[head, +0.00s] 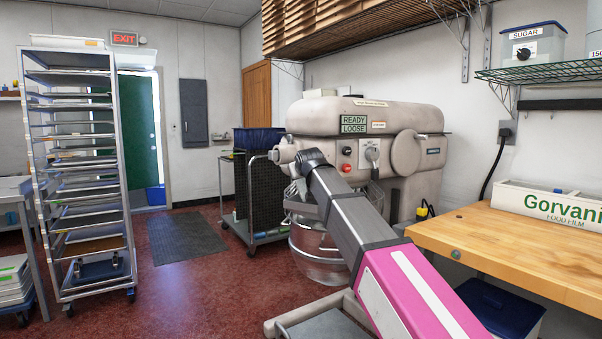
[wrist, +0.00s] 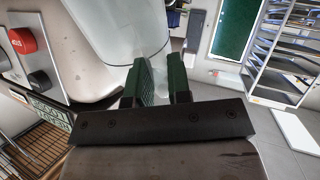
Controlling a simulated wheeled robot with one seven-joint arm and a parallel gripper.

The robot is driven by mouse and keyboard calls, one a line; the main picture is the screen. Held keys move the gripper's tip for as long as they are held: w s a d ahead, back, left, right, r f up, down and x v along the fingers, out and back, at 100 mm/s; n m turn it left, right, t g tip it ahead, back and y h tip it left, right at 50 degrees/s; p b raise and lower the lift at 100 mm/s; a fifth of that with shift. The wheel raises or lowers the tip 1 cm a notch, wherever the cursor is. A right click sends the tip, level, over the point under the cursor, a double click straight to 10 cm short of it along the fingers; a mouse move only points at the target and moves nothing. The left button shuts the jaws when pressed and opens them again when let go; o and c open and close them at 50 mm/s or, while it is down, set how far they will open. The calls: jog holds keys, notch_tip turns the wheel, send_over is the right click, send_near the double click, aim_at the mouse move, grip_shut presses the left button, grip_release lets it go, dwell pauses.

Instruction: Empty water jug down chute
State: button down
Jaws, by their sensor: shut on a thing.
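My gripper (wrist: 160,78) shows in the wrist view with its two green fingers close together on a thin, clear piece between them. That piece appears to be the handle of the water jug (wrist: 118,30), a large pale, see-through body just beyond the fingers against the mixer's side. The jug's rim and water level cannot be made out. In the head view my arm reaches toward the front of the mixer (head: 365,118), and my gripper and the jug are hidden behind it. I cannot pick out the chute in either view.
The metal mixer bowl (head: 318,262) hangs below my arm. A wooden table (head: 510,245) stands at the right, with a film box (head: 550,208) on it.

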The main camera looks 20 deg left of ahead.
dwell(0.3)
jog(key=shift+w+a+f+m+t+y, duration=0.1)
jog(key=shift+a+f+m+t+y, duration=0.15)
jog(key=shift+m+t+y, duration=0.3)
jog(key=shift+w+a+m+t+y, duration=0.3)
jog(key=shift+a+m+t+y, duration=0.3)
jog(key=shift+t+y, duration=0.4)
jog(key=shift+r, duration=1.5)
jog(key=shift+s+d, duration=0.1)
